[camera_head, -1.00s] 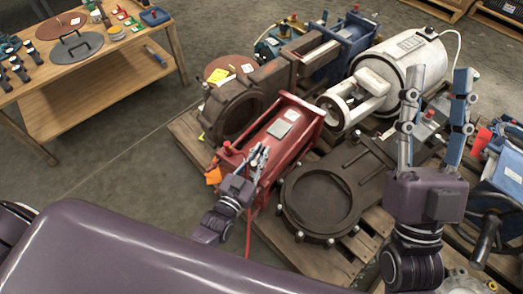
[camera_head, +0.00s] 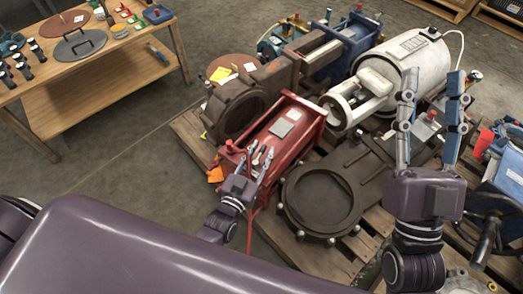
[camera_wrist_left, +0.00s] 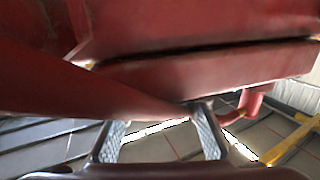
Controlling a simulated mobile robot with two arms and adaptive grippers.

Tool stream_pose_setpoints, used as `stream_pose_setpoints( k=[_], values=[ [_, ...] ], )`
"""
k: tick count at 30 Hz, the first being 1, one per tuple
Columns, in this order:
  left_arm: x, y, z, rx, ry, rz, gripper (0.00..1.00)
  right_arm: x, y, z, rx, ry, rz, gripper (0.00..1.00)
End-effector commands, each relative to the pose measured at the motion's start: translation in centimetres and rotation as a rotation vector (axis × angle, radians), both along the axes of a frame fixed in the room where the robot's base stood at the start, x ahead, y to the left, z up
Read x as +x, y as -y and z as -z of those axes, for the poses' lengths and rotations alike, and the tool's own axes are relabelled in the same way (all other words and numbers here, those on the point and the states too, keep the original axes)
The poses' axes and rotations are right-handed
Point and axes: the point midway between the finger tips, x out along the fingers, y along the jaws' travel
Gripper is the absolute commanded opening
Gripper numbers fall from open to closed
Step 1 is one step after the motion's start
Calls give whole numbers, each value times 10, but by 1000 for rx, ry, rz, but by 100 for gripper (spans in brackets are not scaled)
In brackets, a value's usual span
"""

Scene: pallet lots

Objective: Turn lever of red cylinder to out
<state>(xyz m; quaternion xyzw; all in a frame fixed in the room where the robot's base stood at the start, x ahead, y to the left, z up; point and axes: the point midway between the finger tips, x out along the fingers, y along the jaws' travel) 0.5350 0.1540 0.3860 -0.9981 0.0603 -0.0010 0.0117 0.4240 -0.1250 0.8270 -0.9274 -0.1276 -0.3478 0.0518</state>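The red cylinder (camera_head: 283,130) lies on the pallet, a boxy red body with a pale label on top. It also fills the upper part of the left wrist view (camera_wrist_left: 200,75). The lever is not clearly visible in the head view. My right gripper (camera_head: 431,80) is open and empty, raised in front of the white cylinder.
A brown ring-shaped valve part (camera_head: 320,197) lies right of the red cylinder. A white cylinder (camera_head: 415,65) and blue machinery (camera_head: 350,40) stand behind. An orange tag (camera_head: 215,174) hangs near my left gripper. A wooden bench (camera_head: 105,85) is at left, with clear floor between.

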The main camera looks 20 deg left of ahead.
Motion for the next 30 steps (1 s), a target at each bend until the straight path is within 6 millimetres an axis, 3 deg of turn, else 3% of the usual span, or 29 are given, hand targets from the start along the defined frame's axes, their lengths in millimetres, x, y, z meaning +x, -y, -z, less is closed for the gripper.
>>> stream_pose_setpoints(
  k=[16,21,30],
  values=[
    [-100,-12,1,1,-3,0,30,0,0,0,0,0,0,40],
    [-114,-14,0,1,0,0,30,0,0,0,0,0,0,40],
    [-116,-14,0,1,1,0,30,0,0,0,-1,0,1,40]
  ],
)
